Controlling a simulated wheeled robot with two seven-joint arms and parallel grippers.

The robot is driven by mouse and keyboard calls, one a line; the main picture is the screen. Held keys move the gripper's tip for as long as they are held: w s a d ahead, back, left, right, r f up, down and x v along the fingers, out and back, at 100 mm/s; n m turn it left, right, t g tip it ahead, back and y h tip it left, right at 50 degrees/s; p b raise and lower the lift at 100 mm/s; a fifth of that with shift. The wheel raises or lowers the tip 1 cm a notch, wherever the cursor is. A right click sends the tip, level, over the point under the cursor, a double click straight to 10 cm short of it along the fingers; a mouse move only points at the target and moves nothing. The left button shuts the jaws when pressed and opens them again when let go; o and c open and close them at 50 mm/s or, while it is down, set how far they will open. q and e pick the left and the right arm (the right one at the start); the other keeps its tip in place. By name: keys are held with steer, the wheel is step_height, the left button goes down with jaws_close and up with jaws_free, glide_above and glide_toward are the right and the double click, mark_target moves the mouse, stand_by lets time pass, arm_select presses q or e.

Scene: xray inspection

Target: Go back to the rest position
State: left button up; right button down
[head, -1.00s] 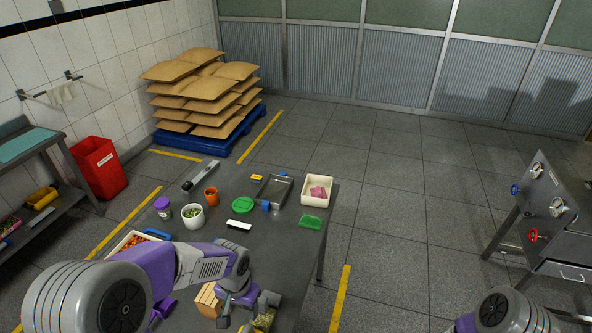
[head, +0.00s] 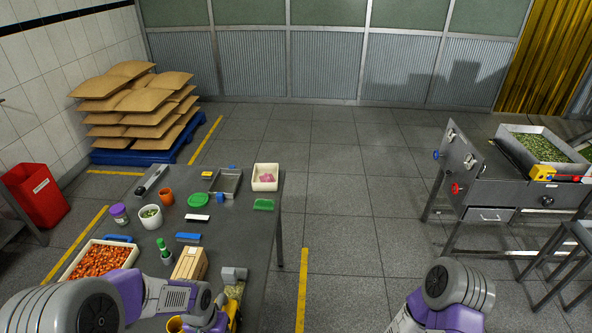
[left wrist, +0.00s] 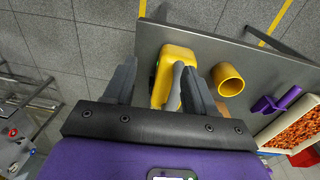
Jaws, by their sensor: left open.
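My left arm comes in at the lower left of the head view and bends down at the table's near side; its fingers cannot be made out there. In the left wrist view my left gripper (left wrist: 158,85) is open, its two dark fingers apart with nothing held between them. A yellow tool with a grey part (left wrist: 170,68) shows beyond and between the fingers, at the table's edge; I cannot tell the gap. My right arm shows at the lower right of the head view, with its gripper out of frame.
The grey table (head: 240,240) holds a tray of orange-red pieces (head: 100,260), a wooden block (head: 190,263), a white tray (head: 265,187) and a yellow cup (left wrist: 228,79). A metal machine (head: 495,180) stands at right. Open floor lies between it and the table.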

arm_select(q)
steer(key=s+d+f+n+h, duration=0.2)
steer(key=s+d+f, duration=0.25)
steer(key=f, duration=0.45)
steer(key=s+d+f+n+h, duration=0.1)
steer(key=s+d+f+n, duration=0.1)
steer(key=s+d+f, duration=0.5)
steer(key=w+f+b, duration=0.3)
steer(key=f+b, duration=0.9)
steer(key=f, duration=0.1)
steer(key=shift+w+a+f+m+t, duration=0.25)
steer(key=shift+a+f+m+t, duration=0.05)
steer(key=shift+a, duration=0.15)
arm_select(e)
step_height(320, 180, down, 12)
steer(key=shift+w, duration=0.2)
